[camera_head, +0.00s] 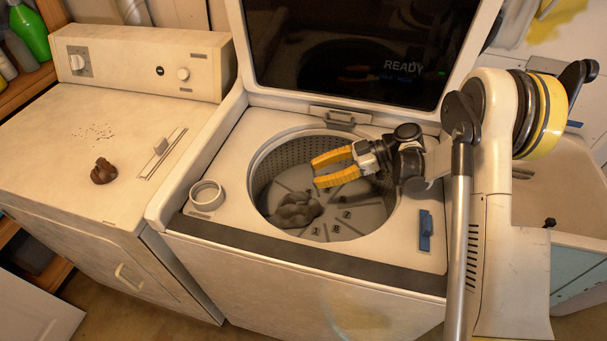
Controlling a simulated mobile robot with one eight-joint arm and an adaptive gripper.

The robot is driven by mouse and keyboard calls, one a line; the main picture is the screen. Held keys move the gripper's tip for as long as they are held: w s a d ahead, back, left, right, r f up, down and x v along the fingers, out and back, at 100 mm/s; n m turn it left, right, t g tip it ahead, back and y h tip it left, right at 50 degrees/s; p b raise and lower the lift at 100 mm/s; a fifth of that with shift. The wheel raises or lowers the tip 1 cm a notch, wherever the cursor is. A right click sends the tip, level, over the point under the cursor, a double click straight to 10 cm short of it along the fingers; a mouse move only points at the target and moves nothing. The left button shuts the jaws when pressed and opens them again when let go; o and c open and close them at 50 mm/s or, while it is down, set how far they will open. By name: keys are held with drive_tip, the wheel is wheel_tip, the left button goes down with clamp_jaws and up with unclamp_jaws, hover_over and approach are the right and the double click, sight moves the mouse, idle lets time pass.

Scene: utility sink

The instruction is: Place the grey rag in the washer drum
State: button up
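The grey rag (296,209) lies crumpled on the bottom of the washer drum (276,171), towards its left front side. The washer (232,205) has its lid (350,60) raised, so the drum's round mouth is uncovered. My gripper (323,172) is over the drum opening, with its yellow fingers pointing left. The fingers are spread apart with nothing between them. They are above and to the right of the rag, apart from it. My gripper and wrist hide part of the drum's back and right side.
A brown lump (103,171) sits on the dryer (60,130) at the left. A white ring-shaped item (207,195) and a blue item (425,230) flank the drum mouth. A sink (560,185) stands at the right, behind my arm.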

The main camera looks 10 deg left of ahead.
drive_tip(key=s+d+r+m+t+h, duration=0.25)
drive_tip(key=d+r+m, duration=0.2)
drive_tip(key=r, duration=0.25)
drive_tip(key=s+d+r+m+t+h, duration=0.2)
drive_tip(key=d+r+m+h, duration=0.1)
drive_tip(key=r+m, duration=0.35)
drive_tip(key=s+d+r+m+t+h, duration=0.2)
drive_tip(key=s+d+m+h, duration=0.2)
drive_tip(key=s+d, duration=0.3)
drive_tip(key=s+d+r+m+t+h, duration=0.2)
drive_tip(key=s+d+m+t+h, duration=0.1)
drive_tip(key=s+d+m, duration=0.2)
drive_tip(key=s+d, duration=0.2)
drive_tip(key=s, duration=0.2)
drive_tip(key=shift+s+d+m+t+h, duration=0.2)
drive_tip(key=shift+d+m+t+h, duration=0.1)
drive_tip(key=shift+t+h, duration=0.05)
drive_tip(key=shift+r, duration=0.1)
